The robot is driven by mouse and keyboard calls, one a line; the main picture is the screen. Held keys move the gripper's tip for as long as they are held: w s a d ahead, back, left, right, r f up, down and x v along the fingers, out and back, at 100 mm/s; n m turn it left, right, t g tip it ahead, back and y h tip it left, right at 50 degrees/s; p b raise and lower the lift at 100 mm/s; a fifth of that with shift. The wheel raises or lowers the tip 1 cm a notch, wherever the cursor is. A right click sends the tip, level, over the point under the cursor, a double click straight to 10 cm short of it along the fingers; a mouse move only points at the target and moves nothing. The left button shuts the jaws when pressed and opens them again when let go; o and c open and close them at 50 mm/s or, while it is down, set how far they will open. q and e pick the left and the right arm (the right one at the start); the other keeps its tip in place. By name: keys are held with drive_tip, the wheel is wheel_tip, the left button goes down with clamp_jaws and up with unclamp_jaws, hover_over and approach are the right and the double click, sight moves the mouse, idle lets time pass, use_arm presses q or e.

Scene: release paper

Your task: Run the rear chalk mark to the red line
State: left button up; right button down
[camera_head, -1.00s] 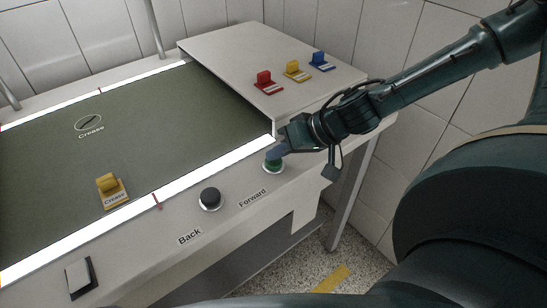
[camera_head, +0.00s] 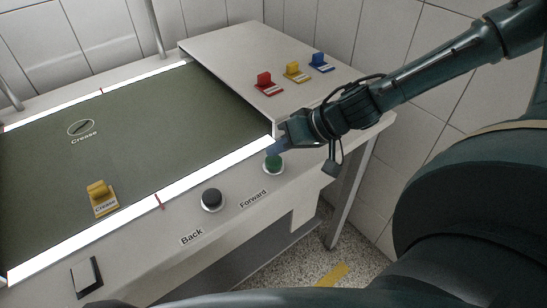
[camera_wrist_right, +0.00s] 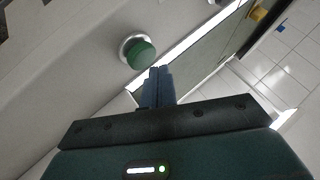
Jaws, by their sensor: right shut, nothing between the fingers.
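A pale chalk oval with a slash, labelled Crease (camera_head: 81,128), lies on the green belt (camera_head: 150,140) in the head view. It is left of an imagined line joining the red line on the near white strip (camera_head: 160,201) and the red tick on the far strip (camera_head: 101,91). A yellow Crease tag (camera_head: 102,198) sits on the belt nearer me. My right gripper (camera_head: 279,146) is shut and empty just above the green Forward button (camera_head: 274,165). In the right wrist view, its fingertips (camera_wrist_right: 160,72) are beside the button (camera_wrist_right: 141,54), seemingly apart. My left gripper is out of view.
A black Back button (camera_head: 212,199) is left of Forward on the front panel. A black-and-white rocker switch (camera_head: 87,277) is at lower left. Red (camera_head: 268,84), yellow (camera_head: 297,72) and blue (camera_head: 321,62) tags stand on the white cover (camera_head: 250,45).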

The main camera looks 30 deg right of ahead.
sight(279, 161)
drive_tip(key=shift+r+p, duration=2.25)
drive_tip(key=shift+r, duration=0.3)
drive_tip(key=shift+f, duration=0.1)
